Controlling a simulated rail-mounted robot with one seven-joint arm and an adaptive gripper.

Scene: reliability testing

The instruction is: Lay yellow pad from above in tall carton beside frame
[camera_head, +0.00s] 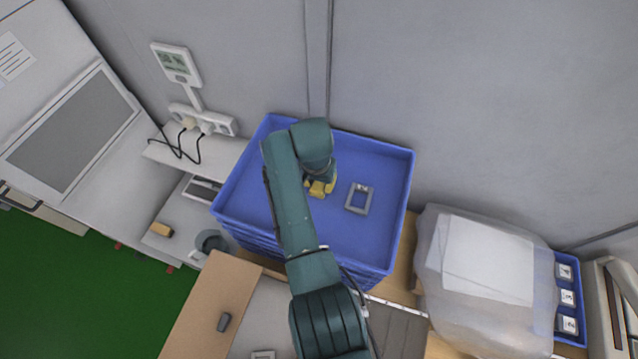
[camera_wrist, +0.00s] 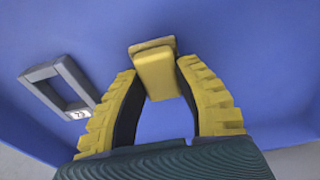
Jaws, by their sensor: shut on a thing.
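The yellow pad (camera_wrist: 154,72) is a small block between my fingertips in the wrist view. My gripper (camera_head: 320,188) has yellow ribbed fingers and is shut on the pad. It points down inside a tall blue bin (camera_head: 385,232), which looks like a stack of crates. The grey rectangular frame (camera_head: 359,198) lies on the bin floor, right of my gripper in the head view. It also shows at the left in the wrist view (camera_wrist: 36,74), apart from the pad. I cannot tell whether the pad touches the floor. In the head view, pad and fingers blend together.
The bin walls surround my gripper; its floor is otherwise bare. A clear plastic bag with white sheets (camera_head: 488,262) is at the right, beside a blue tray of small parts (camera_head: 567,322). A brown cardboard piece (camera_head: 212,305) lies in front.

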